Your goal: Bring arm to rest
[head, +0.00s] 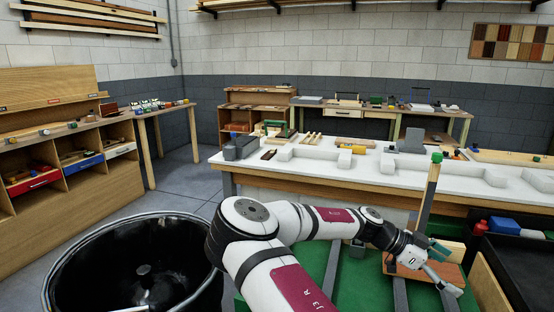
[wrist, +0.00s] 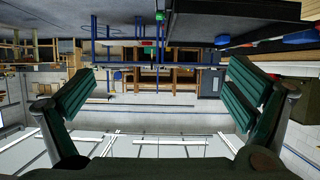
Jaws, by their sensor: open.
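My arm reaches across the lower middle of the head view, bending to the right. My gripper (head: 440,268) is at its end, low on the right, in front of the white-topped workbench (head: 240,165). In the wrist view my gripper (wrist: 158,100) shows two green ribbed fingers spread wide apart, one at each side. Nothing is between them. The wrist picture is upside down, with ceiling lights at the bottom.
A black round bin (head: 60,270) stands at the lower left. A wooden post with a green top (head: 437,158) rises beside my gripper. A black bin (head: 525,265) is at the right edge. Shelving with drawers (head: 90,175) lines the left. Grey floor (head: 185,190) is clear between.

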